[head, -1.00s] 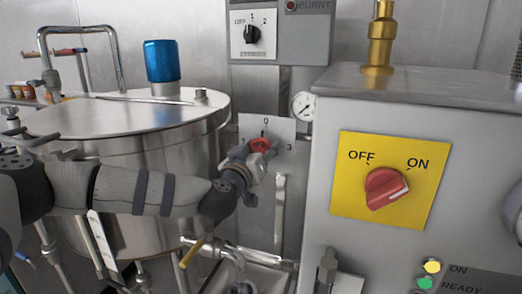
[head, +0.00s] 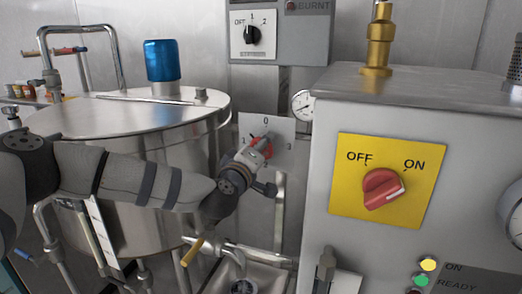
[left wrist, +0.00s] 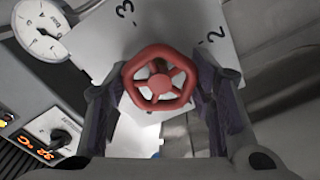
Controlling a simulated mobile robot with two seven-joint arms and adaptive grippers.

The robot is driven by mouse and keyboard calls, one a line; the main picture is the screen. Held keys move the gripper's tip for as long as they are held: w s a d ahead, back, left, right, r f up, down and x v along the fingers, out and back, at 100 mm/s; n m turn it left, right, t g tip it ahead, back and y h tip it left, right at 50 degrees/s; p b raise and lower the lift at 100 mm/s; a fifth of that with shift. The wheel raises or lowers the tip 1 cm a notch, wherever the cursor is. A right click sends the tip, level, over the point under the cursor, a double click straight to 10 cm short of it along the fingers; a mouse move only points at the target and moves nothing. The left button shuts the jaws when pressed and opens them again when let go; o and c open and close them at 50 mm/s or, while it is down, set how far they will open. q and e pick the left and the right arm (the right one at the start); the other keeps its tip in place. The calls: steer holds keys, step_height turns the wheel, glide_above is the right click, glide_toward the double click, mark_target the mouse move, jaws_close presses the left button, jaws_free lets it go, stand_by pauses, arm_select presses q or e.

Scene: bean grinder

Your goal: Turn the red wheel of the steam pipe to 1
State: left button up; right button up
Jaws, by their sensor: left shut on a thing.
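The red wheel (head: 268,152) sits in front of a white number plate (head: 285,129) on the back wall. In the head view the gripper covers most of the wheel, and 0, 1 and 3 show on the plate. In the left wrist view the whole wheel (left wrist: 160,84) shows, with 3 and 2 on the plate behind it. My left gripper (left wrist: 160,78) is shut on the wheel, one finger on each side of the rim. In the head view the gripper (head: 260,152) is tilted. No pointer mark on the wheel is clear. My right gripper is not in view.
A grey machine box (head: 450,130) with a yellow OFF/ON plate stands close on the right. A gauge (head: 303,104) is behind the wheel. Pipes and a sink lie below.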

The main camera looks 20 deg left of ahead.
arm_select(q)
steer(key=n, duration=0.4)
steer(key=shift+f+n+b, duration=0.1)
steer(key=shift+n+b, duration=0.2)
steer(key=shift+b, duration=0.1)
steer(key=shift+n+b, duration=0.55)
steer(key=shift+n, duration=1.45)
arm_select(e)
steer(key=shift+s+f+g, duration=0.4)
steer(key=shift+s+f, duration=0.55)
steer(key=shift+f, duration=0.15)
arm_select(q)
steer(key=o, duration=1.2)
steer(key=s, duration=1.2)
steer(key=shift+a, duration=0.15)
